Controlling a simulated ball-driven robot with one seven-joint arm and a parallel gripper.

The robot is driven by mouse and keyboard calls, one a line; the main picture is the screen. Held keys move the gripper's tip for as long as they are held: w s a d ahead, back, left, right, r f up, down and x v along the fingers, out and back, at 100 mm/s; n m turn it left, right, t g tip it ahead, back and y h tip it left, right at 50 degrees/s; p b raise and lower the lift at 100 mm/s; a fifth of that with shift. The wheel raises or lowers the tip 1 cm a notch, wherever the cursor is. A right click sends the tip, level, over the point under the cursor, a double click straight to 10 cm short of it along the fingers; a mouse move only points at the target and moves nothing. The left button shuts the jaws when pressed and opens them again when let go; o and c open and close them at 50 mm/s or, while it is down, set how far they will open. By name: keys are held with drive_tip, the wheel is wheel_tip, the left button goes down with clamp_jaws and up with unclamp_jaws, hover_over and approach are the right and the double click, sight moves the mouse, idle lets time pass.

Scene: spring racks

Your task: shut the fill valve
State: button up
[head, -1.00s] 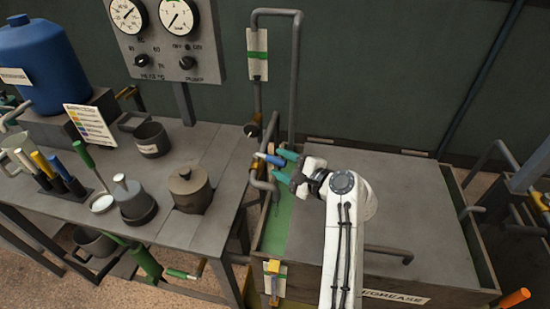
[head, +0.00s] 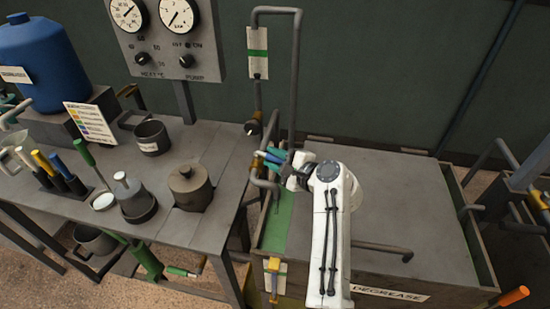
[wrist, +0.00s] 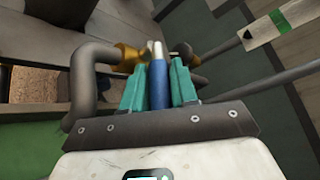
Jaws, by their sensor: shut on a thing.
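The fill valve's blue lever handle (wrist: 158,84) lies between my gripper's teal fingers in the wrist view. Its metal stem runs up to a brass valve body (wrist: 128,57) on a grey bent pipe (wrist: 85,85). In the head view the blue handle (head: 261,154) shows only in part beside the pipe at the tank's left end. My gripper (head: 272,156) reaches it from the right and is shut on it. The gripper also fills the lower middle of the wrist view (wrist: 158,92). The fingers hide part of the handle in the head view.
The tank labelled DEGREASE (head: 390,293) is mostly covered by a grey lid (head: 400,200), with a green strip open at left. A tall grey pipe (head: 295,90) rises behind my gripper. A bench (head: 215,150) with pots stands left. A yellow-handled valve (head: 274,264) sits below.

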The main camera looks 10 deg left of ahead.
clamp_jaws()
drive_tip(key=shift+w+f, duration=0.1)
drive_tip(key=shift+f, duration=0.05)
drive_tip(key=shift+w+d+f+n+g+y+b, duration=0.15)
drive_tip(key=shift+n+g+y+b, duration=0.2)
drive_tip(key=shift+b, duration=0.3)
drive_tip(key=shift+w+d+n+g+y+b, duration=0.15)
drive_tip(key=shift+n+g+b, duration=0.25)
drive_tip(key=shift+b, duration=0.2)
drive_tip(key=shift+w+a+r+n+g+y+b, duration=0.15)
drive_tip(key=shift+n+g+y+b, duration=0.1)
drive_tip(key=shift+n+g+b, duration=0.3)
drive_tip(key=shift+w+a+r+n+g+y+b, duration=0.15)
drive_tip(key=shift+n+g+y+b, duration=0.15)
drive_tip(key=shift+g+b, duration=0.25)
drive_tip(key=shift+d, duration=0.1)
drive_tip(key=o, duration=0.7)
unclamp_jaws()
drive_tip(key=shift+c, duration=0.2)
